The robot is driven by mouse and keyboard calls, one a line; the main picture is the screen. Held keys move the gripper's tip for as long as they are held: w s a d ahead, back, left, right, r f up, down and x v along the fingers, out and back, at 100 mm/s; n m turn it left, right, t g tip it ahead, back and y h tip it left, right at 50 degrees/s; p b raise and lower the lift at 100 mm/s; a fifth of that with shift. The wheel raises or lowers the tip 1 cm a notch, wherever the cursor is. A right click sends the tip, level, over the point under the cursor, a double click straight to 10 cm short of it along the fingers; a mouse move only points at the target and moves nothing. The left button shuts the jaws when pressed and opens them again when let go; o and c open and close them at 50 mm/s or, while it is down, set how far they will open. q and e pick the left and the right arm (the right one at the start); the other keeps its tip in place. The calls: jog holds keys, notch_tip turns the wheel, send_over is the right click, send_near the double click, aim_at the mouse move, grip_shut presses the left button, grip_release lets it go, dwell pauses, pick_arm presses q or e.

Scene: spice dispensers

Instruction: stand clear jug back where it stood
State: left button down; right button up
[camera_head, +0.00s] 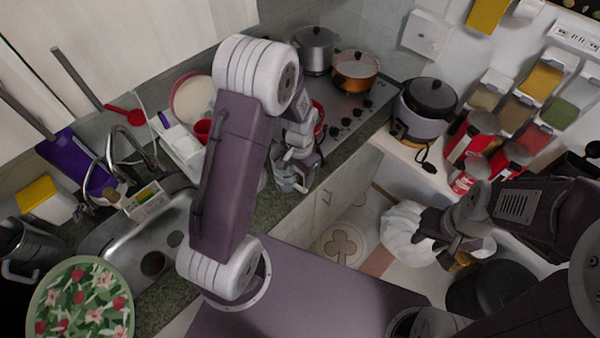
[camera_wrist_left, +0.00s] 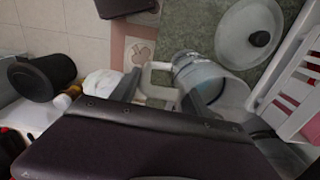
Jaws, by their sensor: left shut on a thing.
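The clear jug (camera_head: 284,178) is at the counter's front edge in the head view, partly hidden by my left gripper (camera_head: 302,163). In the left wrist view the jug (camera_wrist_left: 208,78) shows as a clear, bluish cylinder with a pale handle (camera_wrist_left: 152,82). My left gripper (camera_wrist_left: 160,96) is shut on the jug at its handle side. I cannot tell whether the jug's base touches the counter. My right gripper (camera_head: 447,238) is in front of a white bag at the right; its fingers are too unclear to read.
A glass lid (camera_wrist_left: 252,36) with a black knob lies on the granite counter beside the jug. A white rack (camera_wrist_left: 300,82) stands close by. The sink (camera_head: 150,245) is to the left. The stove with an orange pot (camera_head: 355,72) is behind.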

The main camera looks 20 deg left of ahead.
pick_arm(q)
jog(key=shift+f, duration=0.1)
jog(key=c, duration=0.7)
grip_release()
jog(key=shift+o, duration=0.7)
jog(key=shift+s, duration=0.1)
jog(key=shift+r, duration=0.2)
